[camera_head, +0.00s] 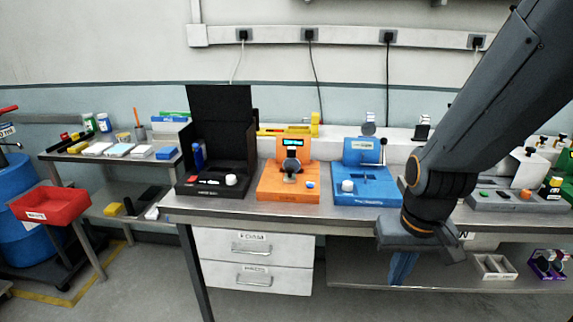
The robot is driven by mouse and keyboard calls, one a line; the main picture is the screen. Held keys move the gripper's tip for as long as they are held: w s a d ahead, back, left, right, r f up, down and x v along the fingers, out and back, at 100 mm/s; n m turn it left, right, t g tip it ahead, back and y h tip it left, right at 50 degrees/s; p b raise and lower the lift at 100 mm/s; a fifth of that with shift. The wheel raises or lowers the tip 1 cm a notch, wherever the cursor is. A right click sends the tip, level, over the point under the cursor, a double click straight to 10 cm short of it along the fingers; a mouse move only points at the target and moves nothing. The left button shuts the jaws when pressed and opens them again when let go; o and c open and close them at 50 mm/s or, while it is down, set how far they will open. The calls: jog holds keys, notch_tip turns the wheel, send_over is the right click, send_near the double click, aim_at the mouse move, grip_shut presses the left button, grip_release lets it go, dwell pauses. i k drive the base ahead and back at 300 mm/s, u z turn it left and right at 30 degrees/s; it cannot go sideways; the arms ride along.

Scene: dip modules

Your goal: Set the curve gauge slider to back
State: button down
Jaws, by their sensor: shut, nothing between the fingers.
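No label that I can read says curve gauge, so I cannot tell for certain which module carries its slider. My gripper (402,268) points down in front of the bench edge, right of and below the blue module, shut and empty, apart from both modules.
A black open-lidded case (212,165) stands left of the orange module. Grey modules (520,195) sit at the right, beyond my arm. White drawers (253,260) are under the bench (230,213). A red bin (50,205) and a side table (100,158) stand at the left.

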aim_at(289, 177)
jog(key=u, duration=0.45)
jog(key=i, duration=1.2)
jog(key=u, duration=0.1)
